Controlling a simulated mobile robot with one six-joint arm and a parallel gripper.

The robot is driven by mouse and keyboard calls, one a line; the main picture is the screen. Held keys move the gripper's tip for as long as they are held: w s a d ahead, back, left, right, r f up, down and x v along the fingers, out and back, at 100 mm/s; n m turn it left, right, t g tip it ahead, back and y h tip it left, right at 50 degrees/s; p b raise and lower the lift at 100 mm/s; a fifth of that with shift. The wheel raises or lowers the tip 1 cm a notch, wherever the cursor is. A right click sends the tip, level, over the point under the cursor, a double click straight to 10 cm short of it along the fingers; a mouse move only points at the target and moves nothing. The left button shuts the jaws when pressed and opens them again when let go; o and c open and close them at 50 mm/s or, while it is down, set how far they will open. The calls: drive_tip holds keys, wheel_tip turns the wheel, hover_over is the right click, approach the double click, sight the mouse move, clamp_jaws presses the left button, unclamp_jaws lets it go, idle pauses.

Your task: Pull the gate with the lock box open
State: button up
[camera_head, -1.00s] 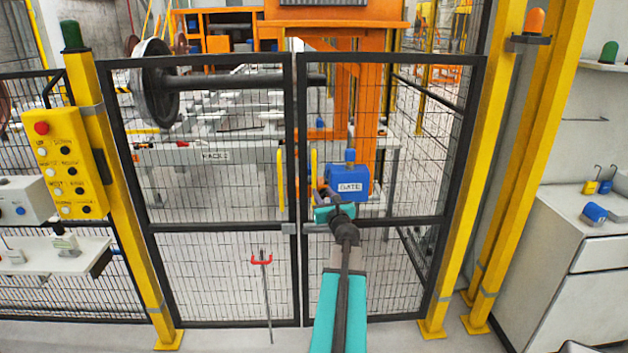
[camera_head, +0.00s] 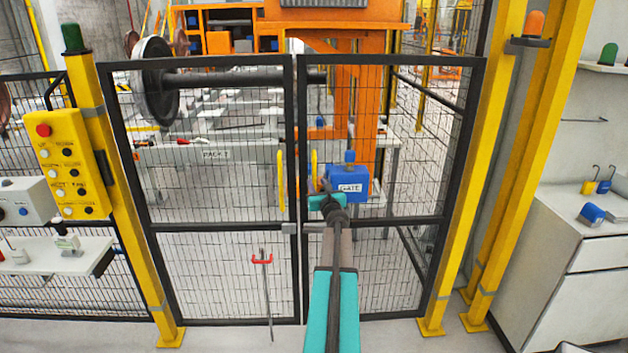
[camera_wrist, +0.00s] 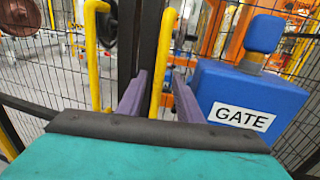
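The right gate leaf (camera_head: 390,222) carries a blue lock box (camera_head: 349,186) labelled GATE and a yellow handle (camera_head: 314,168) near its inner edge. It stands level with the left leaf, and the gate looks closed. My gripper (camera_head: 322,189) is just left of the lock box, at the handle's lower part. In the wrist view my two purple fingers (camera_wrist: 153,88) are apart. The yellow handle (camera_wrist: 160,68) shows between them, nearer the right finger; I cannot tell whether they touch. The lock box (camera_wrist: 245,98) is close to the right finger's right side.
The left leaf (camera_head: 225,228) has its own yellow handle (camera_head: 281,180) and a rod with a red grip (camera_head: 262,260). Yellow posts (camera_head: 135,210) flank the gate. A yellow button panel (camera_head: 68,165) is left, a white cabinet (camera_head: 570,265) right. Floor before the gate is clear.

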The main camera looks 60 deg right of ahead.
sight(315, 181)
drive_tip(key=shift+p+x, duration=0.5)
drive_tip(key=shift+x, duration=1.5)
clamp_jaws()
drive_tip(key=shift+a, duration=0.1)
